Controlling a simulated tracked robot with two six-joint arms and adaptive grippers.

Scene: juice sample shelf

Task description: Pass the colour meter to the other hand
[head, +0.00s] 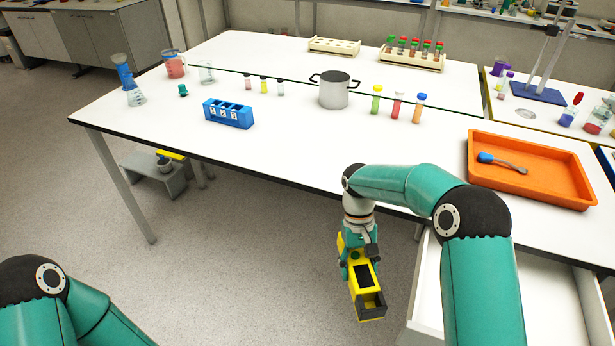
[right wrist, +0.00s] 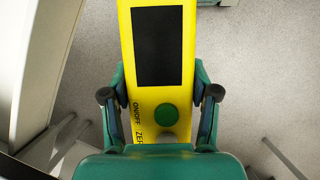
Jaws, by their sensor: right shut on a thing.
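The colour meter (head: 367,293) is a yellow block with a dark screen. In the head view it hangs in front of the table's near edge, over the floor. My right gripper (head: 358,258) is shut on it. In the right wrist view the colour meter (right wrist: 158,45) shows its black screen, a green button and the words ON/OFF and ZERO. The fingers of my right gripper (right wrist: 160,100) press on both its sides. My left gripper is out of view; only part of my left arm shows at the lower left of the head view.
An open white drawer (head: 428,300) juts out right of the colour meter. The white table (head: 290,140) carries a blue numbered rack (head: 228,113), a pot (head: 334,92), several vials and an orange tray (head: 480,170). The floor left of the meter is free, apart from a grey step stool (head: 160,182).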

